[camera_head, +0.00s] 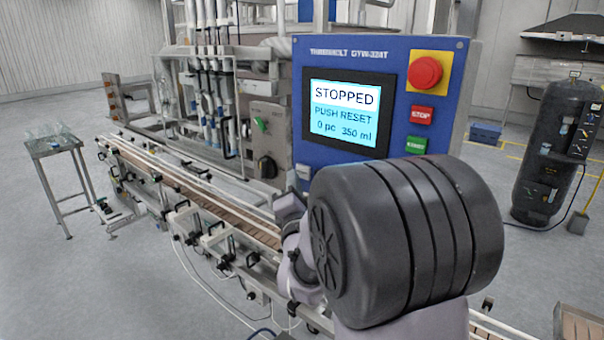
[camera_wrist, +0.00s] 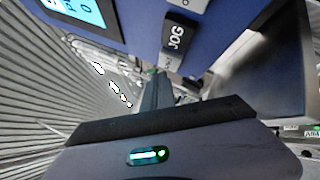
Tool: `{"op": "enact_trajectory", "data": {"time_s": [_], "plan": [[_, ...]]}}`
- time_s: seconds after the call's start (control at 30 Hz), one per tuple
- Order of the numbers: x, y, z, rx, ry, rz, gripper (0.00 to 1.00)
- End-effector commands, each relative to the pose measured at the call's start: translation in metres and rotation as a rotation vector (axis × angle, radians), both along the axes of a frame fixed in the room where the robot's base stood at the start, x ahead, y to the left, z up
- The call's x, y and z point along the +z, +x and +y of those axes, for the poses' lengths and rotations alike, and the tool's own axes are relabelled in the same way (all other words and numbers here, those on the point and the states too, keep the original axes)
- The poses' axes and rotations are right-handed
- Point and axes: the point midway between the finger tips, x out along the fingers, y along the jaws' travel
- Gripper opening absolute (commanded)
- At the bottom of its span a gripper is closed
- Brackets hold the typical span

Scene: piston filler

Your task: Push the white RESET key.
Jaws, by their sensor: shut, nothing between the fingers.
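The blue control panel (camera_head: 450,62) has a lit screen (camera_head: 345,112) reading STOPPED, PUSH RESET, 0 pc 350 ml. A pale key (camera_head: 303,171) shows below the screen's left corner; its label is too small to read. In the wrist view, a black JOG key (camera_wrist: 177,36) sits between a white key (camera_wrist: 190,4), cut by the top edge, and another pale key (camera_wrist: 170,63). I cannot read RESET on either. My gripper (camera_wrist: 157,78) is shut and empty, its tips near the lower pale key; contact cannot be told. In the head view my arm hides part of the panel.
A red emergency knob (camera_head: 425,72), red STOP key (camera_head: 421,115) and green key (camera_head: 416,145) are on the panel's right side. The conveyor (camera_head: 222,228) runs below. A dark tank (camera_head: 548,150) stands at right, and a small table (camera_head: 52,145) at left.

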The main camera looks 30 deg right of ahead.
Motion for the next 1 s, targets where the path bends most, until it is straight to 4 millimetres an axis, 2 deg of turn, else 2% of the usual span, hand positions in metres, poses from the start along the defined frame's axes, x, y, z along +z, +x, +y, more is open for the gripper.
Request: {"op": "enact_trajectory", "data": {"time_s": [0.2,1.0], "plan": [[-0.001,0.002,-0.007,-0.001,-0.001,0.0,0.0],[0.0,0.004,-0.012,0.0,-0.001,-0.001,0.0]]}}
